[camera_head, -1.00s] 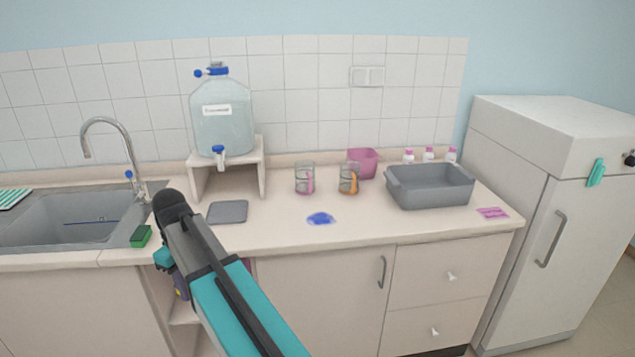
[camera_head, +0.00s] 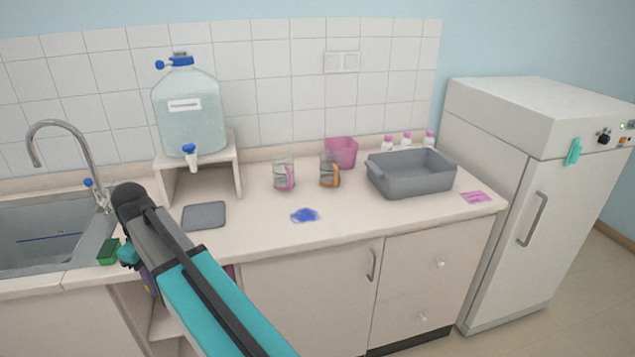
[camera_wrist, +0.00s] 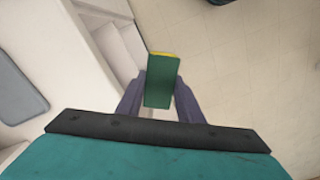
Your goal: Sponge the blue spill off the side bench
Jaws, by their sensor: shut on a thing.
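The blue spill (camera_head: 305,215) is a small irregular patch on the pale side bench (camera_head: 270,235), right of the grey mat. My gripper (camera_wrist: 160,95) is shut on a green sponge (camera_wrist: 160,85) with a yellow edge, gripped between its two dark fingers. In the head view the sponge (camera_head: 109,252) shows at the left, by the front edge near the sink, well left of the spill. My arm partly hides the gripper there. In the wrist view the sponge is over the floor, just off the bench front.
A grey mat (camera_head: 204,215) lies left of the spill. A water carboy (camera_head: 190,115) stands on a shelf. Two glass jars (camera_head: 284,176) (camera_head: 330,172), a pink beaker (camera_head: 342,152) and a grey tub (camera_head: 410,182) stand behind and right. Bench around the spill is clear.

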